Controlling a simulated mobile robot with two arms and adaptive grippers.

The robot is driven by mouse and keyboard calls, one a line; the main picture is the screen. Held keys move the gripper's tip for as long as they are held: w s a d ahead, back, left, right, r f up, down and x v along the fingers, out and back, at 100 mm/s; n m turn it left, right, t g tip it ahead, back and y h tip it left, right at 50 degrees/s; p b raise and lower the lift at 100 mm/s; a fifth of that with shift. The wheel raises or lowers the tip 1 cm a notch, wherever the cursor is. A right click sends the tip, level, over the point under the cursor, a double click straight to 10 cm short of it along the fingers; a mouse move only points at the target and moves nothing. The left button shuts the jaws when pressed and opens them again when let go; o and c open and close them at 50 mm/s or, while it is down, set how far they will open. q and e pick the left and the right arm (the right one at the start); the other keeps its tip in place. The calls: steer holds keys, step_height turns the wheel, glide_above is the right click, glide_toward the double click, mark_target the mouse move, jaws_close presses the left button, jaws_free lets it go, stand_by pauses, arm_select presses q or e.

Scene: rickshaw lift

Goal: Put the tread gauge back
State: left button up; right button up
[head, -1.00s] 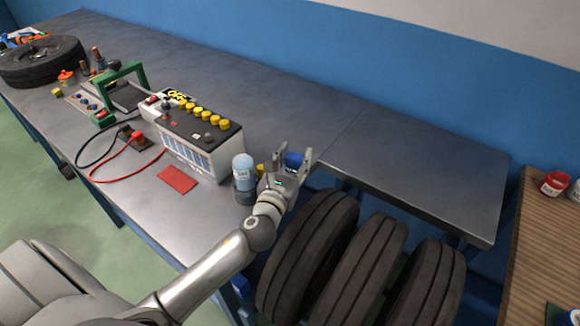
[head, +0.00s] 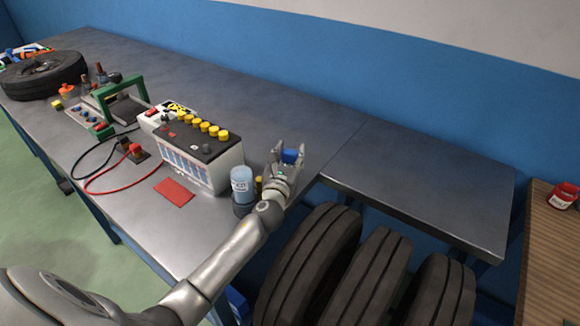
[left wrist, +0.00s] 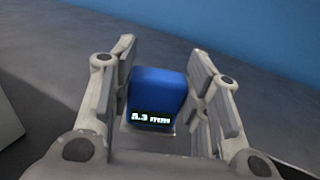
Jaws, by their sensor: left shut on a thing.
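The tread gauge (head: 291,156) is a small blue block, held between the fingers of my left gripper (head: 288,160). In the left wrist view the gauge (left wrist: 158,88) shows a dark display with a millimetre reading, with a finger on each side. My left gripper is shut on it, over the grey workbench (head: 310,118) to the right of the battery. The gap between gauge and bench top cannot be judged. My right gripper is not in view.
A battery with yellow caps (head: 200,155), a blue-labelled bottle (head: 242,185) and a red mat (head: 174,191) stand or lie left of my gripper. Several tyres (head: 310,265) are below the bench edge. The bench's right part (head: 425,190) is clear.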

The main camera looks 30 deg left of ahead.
mark_target(290, 164)
arm_select(q)
steer(key=shift+f+b, duration=0.55)
steer(key=shift+f, duration=1)
steer(key=shift+f, duration=0.2)
steer(key=o, duration=0.8)
steer(key=shift+r, duration=0.1)
steer(key=shift+r, duration=0.2)
steer(key=v, duration=1.2)
steer(key=shift+s, duration=0.1)
